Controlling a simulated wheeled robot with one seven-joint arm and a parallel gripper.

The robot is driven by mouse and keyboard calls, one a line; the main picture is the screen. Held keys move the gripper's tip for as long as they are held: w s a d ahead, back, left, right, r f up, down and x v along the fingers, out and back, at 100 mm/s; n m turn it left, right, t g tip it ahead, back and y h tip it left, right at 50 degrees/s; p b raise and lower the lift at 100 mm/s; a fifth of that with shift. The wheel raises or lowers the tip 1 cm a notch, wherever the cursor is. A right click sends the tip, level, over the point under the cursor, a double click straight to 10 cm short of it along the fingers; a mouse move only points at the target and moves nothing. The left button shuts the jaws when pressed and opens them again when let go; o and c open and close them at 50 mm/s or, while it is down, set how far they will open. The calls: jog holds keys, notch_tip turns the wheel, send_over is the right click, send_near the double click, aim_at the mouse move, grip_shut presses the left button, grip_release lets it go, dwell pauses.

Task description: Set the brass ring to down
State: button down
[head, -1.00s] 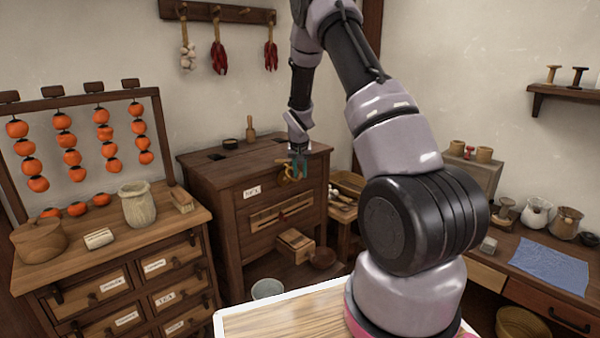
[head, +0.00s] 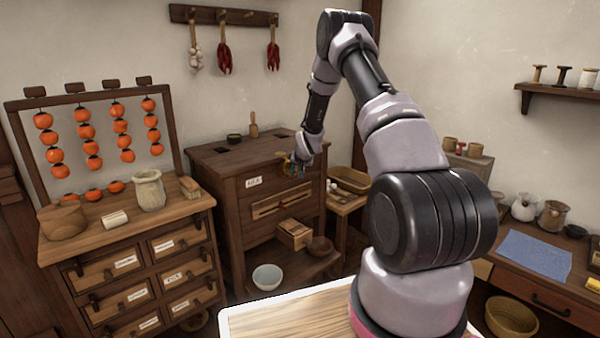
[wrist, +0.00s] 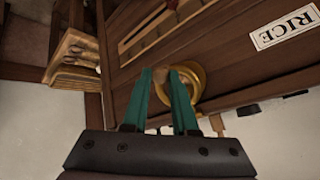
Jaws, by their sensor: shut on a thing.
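The brass ring (wrist: 198,82) is on the dark wooden front of the chest (head: 235,222), near its upper right in the head view. In the wrist view it shows as a round gold shape, partly hidden behind my fingers. My gripper (wrist: 162,72) has two teal fingers shut on the ring, one crossing its face and the other at its left side. In the head view my gripper (head: 294,168) is small, at the chest front, and the ring is mostly hidden there. I cannot tell the ring's exact angle.
A RICE label (wrist: 285,27) and a slotted panel (head: 282,203) are on the chest front. A pale bowl (head: 267,277) stands lower left. A low stand with a tray (head: 350,180) is close on the right.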

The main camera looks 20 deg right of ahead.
jog(key=shift+w+a+f, duration=0.15)
jog(key=shift+w+f, duration=0.15)
jog(key=shift+f, duration=0.5)
jog(key=shift+w+a+f, duration=0.1)
jog(key=shift+w+f, duration=0.2)
jog(key=shift+f, duration=0.5)
jog(key=shift+w+f, duration=0.4)
jog(key=shift+f, duration=0.1)
jog(key=c, duration=1)
grip_release()
jog(key=shift+w+d, duration=0.1)
jog(key=shift+w, duration=0.1)
jog(key=shift+w+a+r, duration=0.4)
jog(key=shift+r, duration=0.2)
jog(key=shift+s+f, duration=0.2)
jog(key=shift+f, duration=0.05)
jog(key=s+d+r, duration=0.1)
jog(key=s+r, duration=0.1)
jog(key=s, duration=1)
jog(key=shift+s+d+r, duration=0.2)
jog(key=shift+s+d, duration=0.05)
jog(key=shift+s, duration=0.05)
